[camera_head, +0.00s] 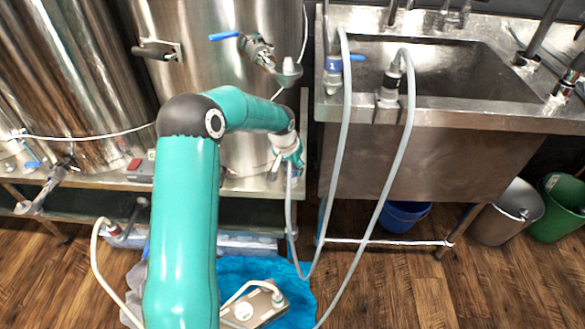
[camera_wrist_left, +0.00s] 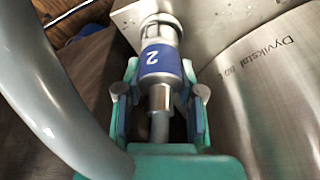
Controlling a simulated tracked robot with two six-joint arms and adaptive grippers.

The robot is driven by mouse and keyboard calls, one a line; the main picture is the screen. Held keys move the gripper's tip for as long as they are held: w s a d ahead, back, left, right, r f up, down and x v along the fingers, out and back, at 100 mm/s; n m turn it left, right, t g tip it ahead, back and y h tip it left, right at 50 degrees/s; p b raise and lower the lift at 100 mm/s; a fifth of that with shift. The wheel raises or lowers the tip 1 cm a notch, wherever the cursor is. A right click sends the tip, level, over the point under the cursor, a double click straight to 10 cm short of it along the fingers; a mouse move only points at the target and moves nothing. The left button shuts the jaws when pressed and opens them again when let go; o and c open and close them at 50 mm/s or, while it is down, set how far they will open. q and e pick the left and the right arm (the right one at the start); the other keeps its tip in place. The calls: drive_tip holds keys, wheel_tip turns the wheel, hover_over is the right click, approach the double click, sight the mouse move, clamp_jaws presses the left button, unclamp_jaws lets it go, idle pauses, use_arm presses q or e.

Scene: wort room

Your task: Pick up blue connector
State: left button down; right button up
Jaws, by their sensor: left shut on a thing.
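My left gripper (camera_head: 288,152) is in front of the shiny tank, just left of the sink stand. In the left wrist view its fingers (camera_wrist_left: 161,95) are closed on either side of a metal connector (camera_wrist_left: 160,62) with a blue band marked "2". The connector's lower end lies between the fingers; part of it is hidden by them. In the head view the held connector is mostly hidden by the gripper, and a grey hose hangs below it. Another connector (camera_head: 333,68), with a blue band marked "1", is at the sink's left edge. My right gripper is not in view.
Grey hoses (camera_head: 377,210) loop in front of the sink (camera_head: 440,115). A tank valve (camera_head: 260,52) with a blue handle juts out above my gripper. The shelf (camera_head: 250,184) runs below the tanks. A blue bucket (camera_head: 402,217) stands under the sink.

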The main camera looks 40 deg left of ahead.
use_arm(q)
drive_tip(key=shift+r, duration=0.6)
wheel_tip(320, 180, up, 2)
drive_tip(key=shift+r+p, duration=0.15)
drive_tip(key=shift+p, duration=0.25)
drive_tip(key=s+d+b, duration=0.1)
drive_tip(key=d+b, duration=0.1)
drive_tip(key=d, duration=1.6)
drive_tip(key=shift+s+f, duration=0.2)
drive_tip(key=shift+r+p, duration=1.4)
drive_tip(key=shift+r, duration=0.9)
